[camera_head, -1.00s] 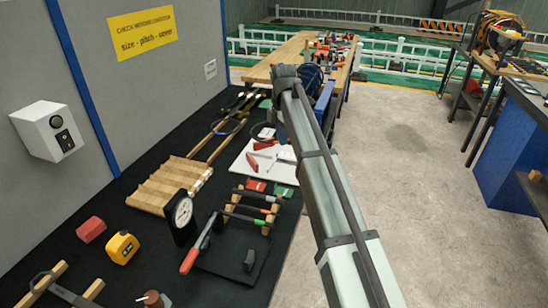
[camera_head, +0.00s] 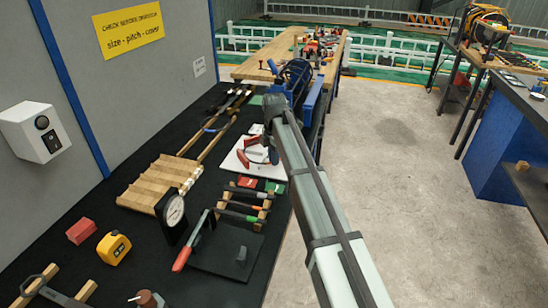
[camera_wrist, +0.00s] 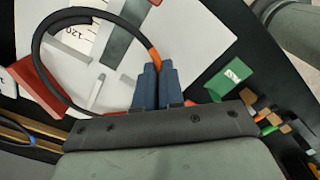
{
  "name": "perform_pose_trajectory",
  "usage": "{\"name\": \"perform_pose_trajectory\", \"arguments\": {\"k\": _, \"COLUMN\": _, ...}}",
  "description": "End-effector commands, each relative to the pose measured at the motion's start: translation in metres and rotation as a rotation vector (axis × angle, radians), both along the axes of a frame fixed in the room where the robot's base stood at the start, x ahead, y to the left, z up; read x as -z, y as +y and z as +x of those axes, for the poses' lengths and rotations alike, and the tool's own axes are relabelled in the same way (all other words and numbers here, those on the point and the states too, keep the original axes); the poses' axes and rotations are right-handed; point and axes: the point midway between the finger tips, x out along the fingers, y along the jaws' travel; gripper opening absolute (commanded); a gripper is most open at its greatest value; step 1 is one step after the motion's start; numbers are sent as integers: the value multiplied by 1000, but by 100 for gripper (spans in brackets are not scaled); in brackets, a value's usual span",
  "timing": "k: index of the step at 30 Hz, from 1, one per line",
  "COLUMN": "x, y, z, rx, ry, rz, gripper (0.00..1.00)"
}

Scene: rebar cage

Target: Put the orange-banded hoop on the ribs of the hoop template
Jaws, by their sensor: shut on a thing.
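The orange-banded hoop (camera_wrist: 85,13) is a black ring with an orange band (camera_wrist: 155,58), seen in the wrist view. My gripper (camera_wrist: 157,70) is shut on it at the orange band, with blue fingers. The hoop template (camera_wrist: 195,35) is a white board marked "120", behind the hoop from the wrist camera. Pale upright pieces, probably ribs (camera_wrist: 97,90), show inside the ring's outline. I cannot tell whether the hoop touches them.
A green block (camera_wrist: 229,78) lies beside the board. A rack of tools (camera_head: 245,205), a dial gauge (camera_head: 174,210) and a slatted wooden rack (camera_head: 155,180) are near. A blue-banded hoop (camera_wrist: 15,132) lies at left. Black mat is bare between items.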

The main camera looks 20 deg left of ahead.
Motion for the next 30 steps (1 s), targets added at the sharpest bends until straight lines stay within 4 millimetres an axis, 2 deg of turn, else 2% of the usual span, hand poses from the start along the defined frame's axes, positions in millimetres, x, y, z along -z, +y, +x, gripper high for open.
{"name": "perform_pose_trajectory", "arguments": {"k": 6, "x": 0, "y": 0, "z": 0, "rx": 0, "ry": -1, "rz": 1, "gripper": 0}}
{"name": "perform_pose_trajectory", "arguments": {"k": 7, "x": 0, "y": 0, "z": 0, "rx": 0, "ry": 0, "rz": 0, "gripper": 11}}
{"name": "perform_pose_trajectory", "arguments": {"k": 14, "x": 0, "y": 0, "z": 0, "rx": 0, "ry": 0, "rz": 0, "gripper": 33}}
{"name": "perform_pose_trajectory", "arguments": {"k": 23, "x": -2, "y": 0, "z": 0, "rx": 0, "ry": 0, "rz": 0, "gripper": 33}}
{"name": "perform_pose_trajectory", "arguments": {"k": 26, "x": -10, "y": 0, "z": 1, "rx": 0, "ry": 0, "rz": 0, "gripper": 33}}
{"name": "perform_pose_trajectory", "arguments": {"k": 30, "x": -30, "y": 0, "z": 1, "rx": 0, "ry": -2, "rz": 1, "gripper": 33}}
